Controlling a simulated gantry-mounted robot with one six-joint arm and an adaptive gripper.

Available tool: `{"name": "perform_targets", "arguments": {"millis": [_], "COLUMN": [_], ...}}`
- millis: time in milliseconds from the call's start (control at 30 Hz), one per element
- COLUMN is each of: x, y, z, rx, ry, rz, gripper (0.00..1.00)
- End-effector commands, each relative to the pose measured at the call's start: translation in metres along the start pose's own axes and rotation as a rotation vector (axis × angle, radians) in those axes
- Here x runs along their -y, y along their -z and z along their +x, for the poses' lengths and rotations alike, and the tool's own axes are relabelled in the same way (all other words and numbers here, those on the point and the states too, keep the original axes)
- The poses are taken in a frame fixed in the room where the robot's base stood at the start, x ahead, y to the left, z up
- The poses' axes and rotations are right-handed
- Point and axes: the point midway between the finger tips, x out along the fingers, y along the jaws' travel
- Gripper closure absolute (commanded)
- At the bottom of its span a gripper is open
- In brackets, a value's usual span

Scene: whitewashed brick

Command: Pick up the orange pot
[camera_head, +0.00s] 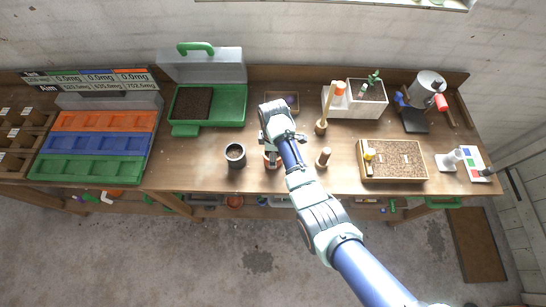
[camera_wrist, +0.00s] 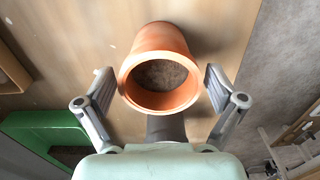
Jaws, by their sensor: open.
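The orange pot (camera_wrist: 160,98) shows in the wrist view with its round rim facing the camera and its hollow inside visible. My gripper (camera_wrist: 158,82) is open, with one finger on each side of the pot and a gap visible at each side. In the head view only a small part of the orange pot (camera_head: 268,161) shows on the wooden bench, below my gripper (camera_head: 272,148). My wrist and arm hide most of it there.
A dark pot (camera_head: 235,155) stands left of my gripper, and a wooden-handled tool (camera_head: 323,157) stands to its right. Behind are a green tray (camera_head: 226,118) and a small brown box (camera_head: 291,99). A tray of brown granules (camera_head: 408,175) lies farther right.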

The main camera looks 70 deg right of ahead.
Motion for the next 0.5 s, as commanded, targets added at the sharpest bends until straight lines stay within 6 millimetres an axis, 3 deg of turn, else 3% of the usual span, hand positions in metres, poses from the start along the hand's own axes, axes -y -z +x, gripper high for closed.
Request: {"name": "perform_targets", "arguments": {"millis": [100, 367, 500], "x": [0.000, 0.000, 0.000], "y": [0.000, 0.000, 0.000], "z": [0.019, 0.023, 0.022], "rx": [0.000, -0.001, -0.001], "ry": [0.001, -0.001, -0.002], "rz": [0.000, 0.000, 0.000], "gripper": [0.06, 0.06, 0.28]}}
